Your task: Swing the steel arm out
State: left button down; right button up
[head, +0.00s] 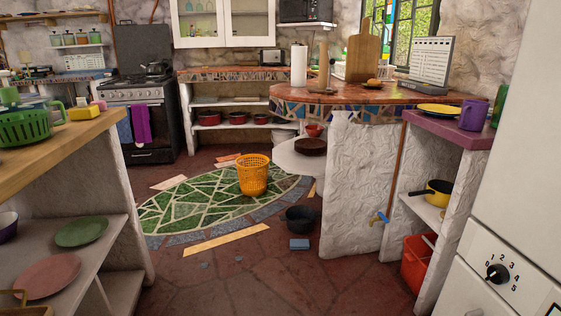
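I cannot make out a steel arm for certain in the head view. A pale curved shelf (300,165) juts out from the left end of the mosaic-edged counter (350,100), with a dark brown round thing (311,146) on it. What supports the shelf is hidden. A small brass tap with a blue handle (379,217) sticks out low beside the white textured counter wall (350,185). Neither of my grippers is in view.
An orange basket (253,174) stands on the green mosaic floor oval (190,205). A dark pot (300,219) and a blue block (299,244) lie on the floor. A wooden-topped counter (60,135) bounds the left, a white appliance (520,150) the right. The floor between is mostly clear.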

aim_at(332, 61)
jog(key=i+j, duration=0.1)
jog(key=i, duration=0.5)
jog(key=i+j, duration=0.1)
jog(key=i, duration=0.5)
jog(key=i+j+z, duration=0.25)
jog(key=i+z, duration=0.2)
jog(key=i+j+z, duration=0.9)
jog(key=i+j, duration=0.05)
jog(key=j, duration=0.05)
